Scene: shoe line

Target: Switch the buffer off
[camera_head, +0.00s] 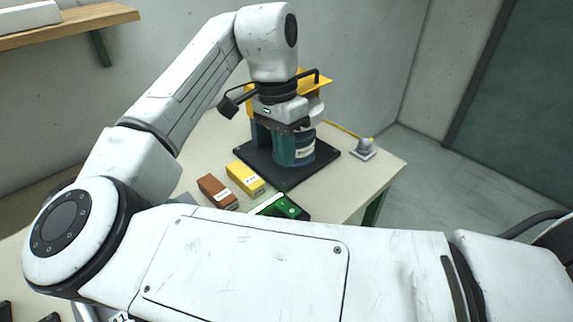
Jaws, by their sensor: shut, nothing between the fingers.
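The buffer appears to be the machine with a teal drum (290,150) and a yellow hood (318,80), standing on a black base plate (255,160) on the table. My gripper (302,128) points down in front of the buffer's upper part and hides some of it. It is shut and empty; I cannot tell whether it touches the machine. A small grey box (362,149) sits to the right of the base plate, with a yellow cable running from it towards the machine. It may be the switch; its on or off state is too small to read.
A brown box (217,192), a yellow box (245,178) and a green box (285,207) lie on the pale table (345,190) in front of the base plate. My arm covers the near table. A wooden shelf (80,25) hangs at upper left.

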